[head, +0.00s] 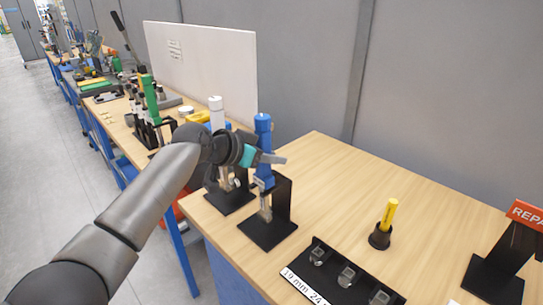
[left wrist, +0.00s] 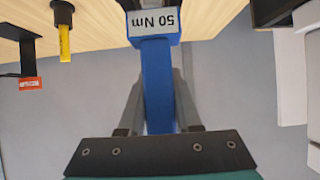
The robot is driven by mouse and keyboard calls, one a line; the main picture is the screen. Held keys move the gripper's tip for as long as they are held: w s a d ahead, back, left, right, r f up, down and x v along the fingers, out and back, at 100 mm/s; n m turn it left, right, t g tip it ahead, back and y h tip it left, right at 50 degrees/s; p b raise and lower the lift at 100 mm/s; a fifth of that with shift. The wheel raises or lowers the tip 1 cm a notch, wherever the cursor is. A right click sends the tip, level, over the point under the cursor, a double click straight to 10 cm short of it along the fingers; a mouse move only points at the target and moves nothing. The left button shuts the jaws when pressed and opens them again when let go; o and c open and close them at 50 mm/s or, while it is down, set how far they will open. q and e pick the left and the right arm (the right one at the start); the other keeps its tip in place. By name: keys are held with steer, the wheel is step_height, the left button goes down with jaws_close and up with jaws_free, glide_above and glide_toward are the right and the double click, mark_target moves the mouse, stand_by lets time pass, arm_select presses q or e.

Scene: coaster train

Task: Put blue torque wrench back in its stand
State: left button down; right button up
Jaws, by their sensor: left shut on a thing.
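The blue torque wrench (head: 263,128) is upright, with its metal lower end over the black stand (head: 283,200) near the table's left edge. My left gripper (head: 266,158) reaches in from the left and is shut on the wrench's blue handle. In the left wrist view the blue handle (left wrist: 158,85) lies between the two fingers (left wrist: 157,98), with a "50 Nm" label on it upside down. I cannot tell whether the wrench is fully seated in the stand or held just above it. My right gripper is not in view.
A white-topped wrench (head: 216,108) stands in another black stand (head: 232,200) just left. A yellow tool (head: 389,213) in a black cup, a black socket tray (head: 335,272) and a red "REPA" sign (head: 525,213) are to the right. The table's back middle is clear.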

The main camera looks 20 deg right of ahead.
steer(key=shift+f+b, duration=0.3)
